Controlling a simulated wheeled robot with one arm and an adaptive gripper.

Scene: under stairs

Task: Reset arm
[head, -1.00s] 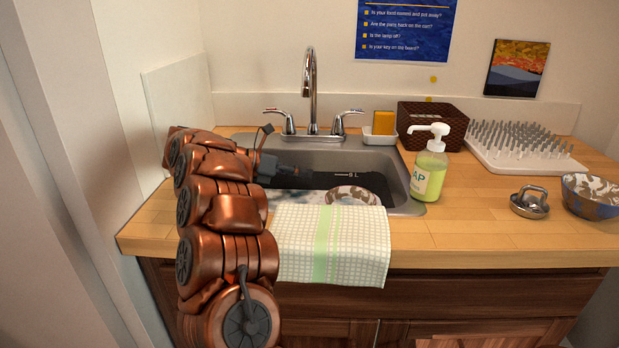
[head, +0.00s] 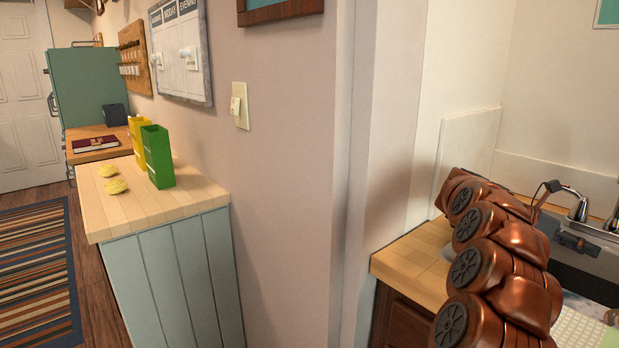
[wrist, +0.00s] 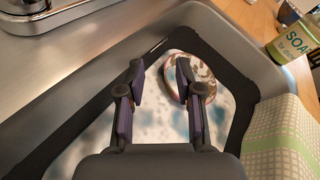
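My gripper (wrist: 161,85) is over the sink (wrist: 75,95) in the wrist view. Its two fingers are apart with nothing between the tips. A round patterned bowl (wrist: 205,72) lies in the sink basin, just beyond and to the right of the fingers. In the head view my copper arm (head: 500,255) reaches over the counter at the lower right. The gripper's dark body shows there beside the sink (head: 597,258), but its fingertips cannot be made out.
A checked towel (wrist: 280,140) hangs over the sink's right edge, near a soap bottle (wrist: 293,42). A wall (head: 285,170) stands left of the sink counter. Further left, a counter (head: 150,208) holds a green box (head: 158,157) and a yellow box (head: 138,140). A striped rug (head: 38,275) lies on the floor.

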